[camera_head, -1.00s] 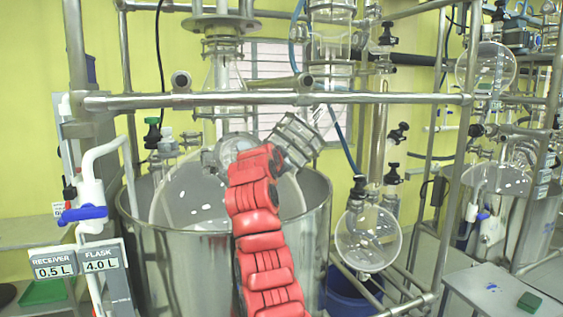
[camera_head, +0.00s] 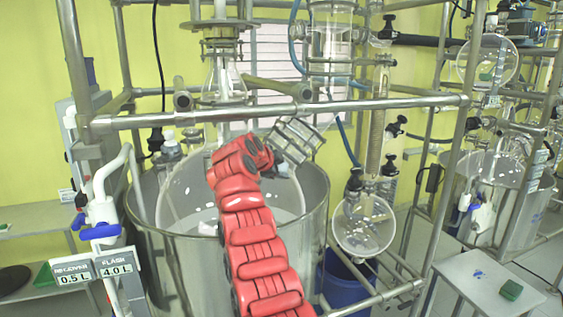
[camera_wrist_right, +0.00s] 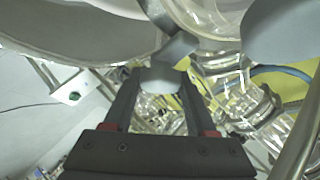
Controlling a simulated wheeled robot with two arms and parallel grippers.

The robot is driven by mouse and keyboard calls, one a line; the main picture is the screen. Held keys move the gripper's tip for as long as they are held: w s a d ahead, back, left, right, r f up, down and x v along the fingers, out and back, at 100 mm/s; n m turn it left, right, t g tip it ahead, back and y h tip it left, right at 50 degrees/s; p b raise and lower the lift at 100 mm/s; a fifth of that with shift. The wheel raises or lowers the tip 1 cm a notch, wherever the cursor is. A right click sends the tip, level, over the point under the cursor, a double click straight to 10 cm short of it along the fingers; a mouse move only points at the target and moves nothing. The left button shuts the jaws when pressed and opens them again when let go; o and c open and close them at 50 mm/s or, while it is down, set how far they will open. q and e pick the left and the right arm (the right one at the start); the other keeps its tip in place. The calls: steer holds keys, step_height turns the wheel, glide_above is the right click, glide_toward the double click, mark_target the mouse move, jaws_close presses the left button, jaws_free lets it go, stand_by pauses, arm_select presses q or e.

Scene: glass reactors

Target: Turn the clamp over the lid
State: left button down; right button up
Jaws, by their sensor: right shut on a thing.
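My right gripper shows in the right wrist view (camera_wrist_right: 160,95), its two dark fingers shut on a smooth grey round-ended piece, which I take to be the clamp (camera_wrist_right: 160,80). A grey bracket-like part (camera_wrist_right: 178,47) sits just beyond it. In the head view my red right arm reaches up over the steel bath, and its grey end (camera_head: 296,141) is in front of the glass vessel (camera_head: 190,190). The fingertips and clamp cannot be made out there. I cannot tell which part is the lid. My left gripper is not in view.
A horizontal steel bar (camera_head: 280,111) crosses above the bath (camera_head: 180,255). A round glass flask (camera_head: 364,224) hangs on the right. A stool (camera_head: 485,285) is at the lower right.

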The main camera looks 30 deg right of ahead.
steer(key=shift+f, duration=0.1)
steer(key=o, duration=1.4)
steer(key=shift+s+a+b, duration=0.1)
steer(key=shift+a+b, duration=0.15)
steer(key=shift+b, duration=0.05)
steer(key=b+v, duration=0.5)
steer(key=v, duration=1.2)
